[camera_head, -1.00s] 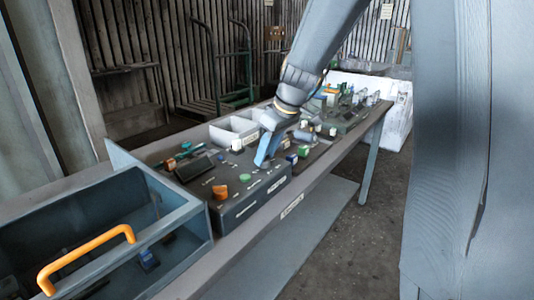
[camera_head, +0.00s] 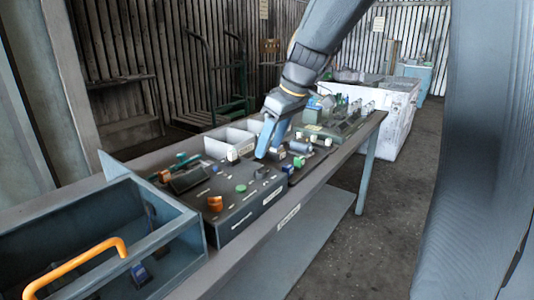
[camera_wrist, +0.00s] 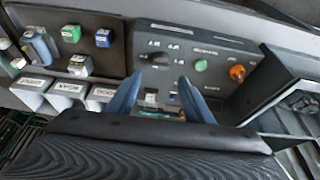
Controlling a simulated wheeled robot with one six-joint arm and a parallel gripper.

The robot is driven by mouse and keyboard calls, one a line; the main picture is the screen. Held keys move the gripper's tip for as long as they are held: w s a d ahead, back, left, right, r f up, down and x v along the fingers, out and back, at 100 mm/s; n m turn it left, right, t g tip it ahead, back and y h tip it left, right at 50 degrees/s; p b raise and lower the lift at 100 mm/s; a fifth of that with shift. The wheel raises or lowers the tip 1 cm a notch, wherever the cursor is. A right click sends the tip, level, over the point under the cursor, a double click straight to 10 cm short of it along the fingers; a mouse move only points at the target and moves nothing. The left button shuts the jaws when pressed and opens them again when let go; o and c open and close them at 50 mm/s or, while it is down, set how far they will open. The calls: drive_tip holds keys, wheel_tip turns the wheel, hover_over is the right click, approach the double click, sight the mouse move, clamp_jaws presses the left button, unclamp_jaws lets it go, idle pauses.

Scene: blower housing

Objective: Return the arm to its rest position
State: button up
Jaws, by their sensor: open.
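My gripper (camera_head: 268,140) is above the workbench in the head view, over the right part of a dark control box (camera_head: 232,195). Its two blue fingers also show in the wrist view (camera_wrist: 158,95), spread apart with nothing between them. In the wrist view the control box (camera_wrist: 215,75) lies beyond the fingers and carries a green button (camera_wrist: 200,65), an orange knob (camera_wrist: 237,73) and a small black switch. In the head view the orange knob (camera_head: 215,203) and the green button (camera_head: 241,188) are left of the gripper. Whether the fingertips touch the box cannot be told.
An open blue-grey box with an orange handle (camera_head: 82,264) stands at the near left. White labelled bins (camera_head: 225,140) line the bench's back. Several small coloured parts lie right of the gripper. A white crate (camera_head: 400,105) stands beyond the bench. The floor (camera_head: 345,245) at right is clear.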

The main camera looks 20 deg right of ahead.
drive_tip(key=shift+r, duration=0.2)
drive_tip(key=s+a+f+m+g+h, duration=0.1)
drive_tip(key=s+f+m, duration=0.2)
drive_tip(key=s+f, duration=0.6)
drive_tip(key=s+a+f+m+g+h, duration=0.1)
drive_tip(key=s+f+m, duration=0.3)
drive_tip(key=s+f, duration=0.5)
drive_tip(key=s+g, duration=0.1)
drive_tip(key=s, duration=0.3)
drive_tip(key=shift+s+h, duration=0.25)
drive_tip(key=shift+h, duration=0.15)
drive_tip(key=shift+a, duration=0.1)
